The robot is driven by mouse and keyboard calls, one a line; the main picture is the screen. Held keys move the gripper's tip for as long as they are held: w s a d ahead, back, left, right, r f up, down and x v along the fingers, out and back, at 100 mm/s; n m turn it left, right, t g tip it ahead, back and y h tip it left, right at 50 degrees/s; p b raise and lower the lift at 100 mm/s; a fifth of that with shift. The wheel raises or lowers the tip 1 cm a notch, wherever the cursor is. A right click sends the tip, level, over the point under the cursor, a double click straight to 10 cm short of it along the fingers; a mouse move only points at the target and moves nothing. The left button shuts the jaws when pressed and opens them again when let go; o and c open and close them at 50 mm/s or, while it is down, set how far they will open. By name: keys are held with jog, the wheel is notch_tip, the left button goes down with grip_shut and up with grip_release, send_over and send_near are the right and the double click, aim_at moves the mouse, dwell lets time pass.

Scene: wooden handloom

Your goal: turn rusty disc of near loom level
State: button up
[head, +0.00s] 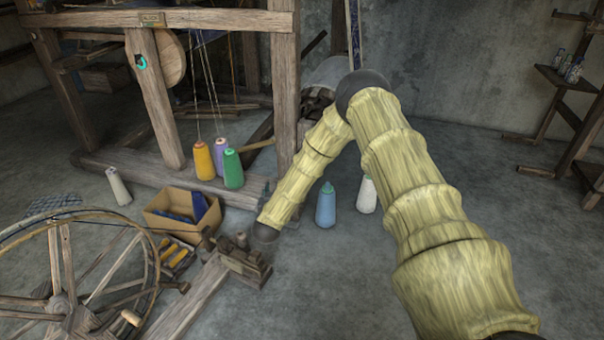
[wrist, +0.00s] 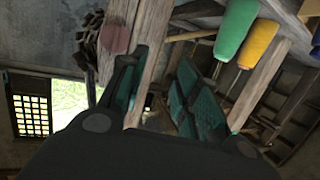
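A reddish-brown, flat-faced piece (wrist: 117,40), which looks like the rusty disc, sits on a wooden loom post (wrist: 152,35) in the wrist view. I cannot tell its exact tilt. My gripper (wrist: 164,64) is open, its teal-padded fingers apart with nothing clearly held between them. The disc lies just beyond and left of the left finger, apart from the pads as far as I can see. In the head view the near loom (head: 285,75) stands at the left; its disc does not show there. My forearm hangs down before the loom's right post and my gripper cannot be made out.
Yellow (head: 203,161), purple and green (head: 233,169) yarn cones stand on the loom's lower beam. A cardboard box (head: 160,222) and a spinning wheel (head: 75,275) stand in front. Blue (head: 326,206) and white (head: 367,194) cones stand on the floor.

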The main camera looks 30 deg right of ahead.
jog(key=w+d+m+h+b, duration=0.1)
jog(key=w+d+h+b, duration=0.1)
jog(key=w+d+b, duration=0.3)
jog(key=w+d+m+g+h+b, duration=0.1)
jog(key=w+d+b, duration=0.4)
jog(key=d, duration=0.8)
jog(key=shift+w+d+r+m+h+b, duration=0.2)
jog(key=shift+w+d+m+h+b, duration=0.15)
jog(key=shift+m+h+b, duration=0.5)
grip_shut()
